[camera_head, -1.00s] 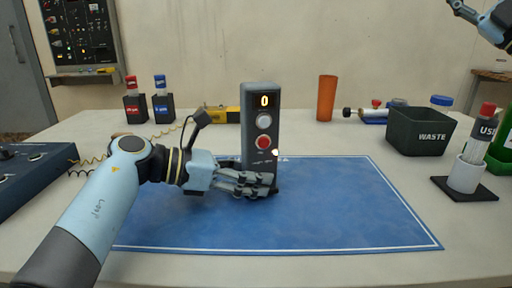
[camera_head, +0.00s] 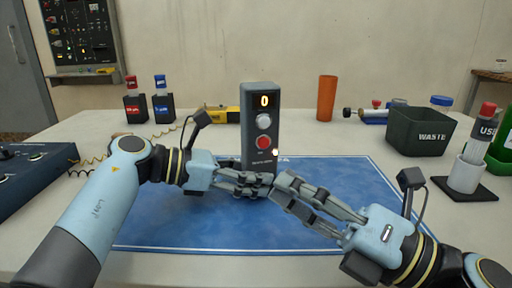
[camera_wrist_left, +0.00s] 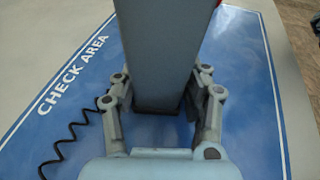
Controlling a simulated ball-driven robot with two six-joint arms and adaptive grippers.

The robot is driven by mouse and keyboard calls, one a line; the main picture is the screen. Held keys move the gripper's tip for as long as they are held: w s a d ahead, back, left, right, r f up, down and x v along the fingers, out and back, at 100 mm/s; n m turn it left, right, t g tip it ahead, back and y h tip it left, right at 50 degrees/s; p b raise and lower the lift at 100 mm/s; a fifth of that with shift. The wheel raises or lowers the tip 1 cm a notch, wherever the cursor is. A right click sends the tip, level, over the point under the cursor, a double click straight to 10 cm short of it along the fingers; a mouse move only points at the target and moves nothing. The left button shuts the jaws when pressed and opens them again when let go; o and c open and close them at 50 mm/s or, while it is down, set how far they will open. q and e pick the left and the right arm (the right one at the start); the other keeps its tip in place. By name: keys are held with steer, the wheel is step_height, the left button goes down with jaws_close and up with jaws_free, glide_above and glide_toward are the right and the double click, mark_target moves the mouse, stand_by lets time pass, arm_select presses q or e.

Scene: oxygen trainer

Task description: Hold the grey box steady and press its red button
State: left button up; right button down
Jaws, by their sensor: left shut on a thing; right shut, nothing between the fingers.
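The grey box (camera_head: 261,104) stands upright on the blue mat (camera_head: 190,229). Its front has a display reading 0, a pale round knob or button (camera_head: 264,121) and the red button (camera_head: 264,142) below. My left gripper (camera_head: 262,187) is shut on the lower part of the box. In the left wrist view its fingers (camera_wrist_left: 160,118) lie on both sides of the box (camera_wrist_left: 158,55). My right gripper (camera_head: 278,185) is shut and empty, in front of the box's lower right, below the red button. The box's lower front is partly hidden by the fingers.
A black waste bin (camera_head: 420,132) and a white holder with a red-capped tube (camera_head: 467,172) stand at the right. An orange cup (camera_head: 327,98) and a yellow tool (camera_head: 221,115) are behind. A dark blue console (camera_head: 35,170) is at the left.

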mark_target(264, 143)
steer(key=w+a, duration=0.2)
steer(key=w, duration=0.5)
steer(key=shift+w+a+f, duration=0.2)
steer(key=shift+w+a, duration=0.1)
steer(key=shift+w, duration=0.05)
steer(key=shift+w, duration=0.1)
stand_by(1.2)
steer(key=shift+w+a, duration=0.1)
steer(key=shift+w, duration=0.25)
steer(key=shift+w, duration=0.3)
stand_by(0.5)
steer(key=shift+s, duration=0.75)
